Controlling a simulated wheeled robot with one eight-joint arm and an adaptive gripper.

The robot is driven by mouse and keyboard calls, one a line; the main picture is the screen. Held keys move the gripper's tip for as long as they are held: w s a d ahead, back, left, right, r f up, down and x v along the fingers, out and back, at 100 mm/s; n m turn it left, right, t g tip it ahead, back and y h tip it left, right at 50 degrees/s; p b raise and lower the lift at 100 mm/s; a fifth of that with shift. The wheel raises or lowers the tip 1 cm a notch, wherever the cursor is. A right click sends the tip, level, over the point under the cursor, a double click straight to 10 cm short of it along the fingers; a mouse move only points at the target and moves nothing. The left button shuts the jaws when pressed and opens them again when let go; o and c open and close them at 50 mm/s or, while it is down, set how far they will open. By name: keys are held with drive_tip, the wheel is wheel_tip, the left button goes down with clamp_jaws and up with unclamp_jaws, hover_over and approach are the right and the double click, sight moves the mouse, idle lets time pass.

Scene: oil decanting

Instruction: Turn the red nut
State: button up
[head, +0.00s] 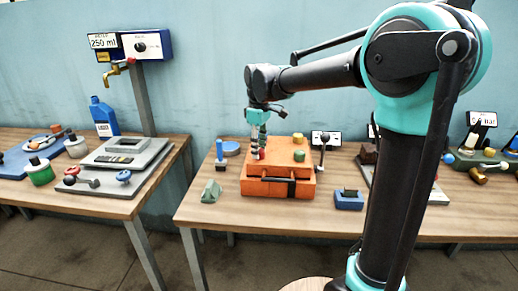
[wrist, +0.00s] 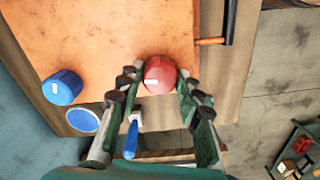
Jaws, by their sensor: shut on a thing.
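The red nut (wrist: 160,74) is a round red knob with a small white mark, on top of the orange box (wrist: 100,30). My gripper (wrist: 160,80) has one finger on each side of it and is shut on it. In the head view my gripper (head: 258,152) points straight down onto the left part of the orange box (head: 257,187), and the red nut (head: 262,154) shows only partly at the fingertips. A blue nut (wrist: 62,87) stands on the box apart from my fingers in the wrist view.
Green (head: 299,156) and yellow (head: 298,138) nuts stand on the box to the right.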

drive_tip(key=shift+n, duration=0.8)
drive_tip(key=o, duration=1.2)
drive_tip(key=shift+c, duration=0.2)
drive_tip(key=shift+r, duration=0.15)
wheel_tip(320, 180, up, 12)
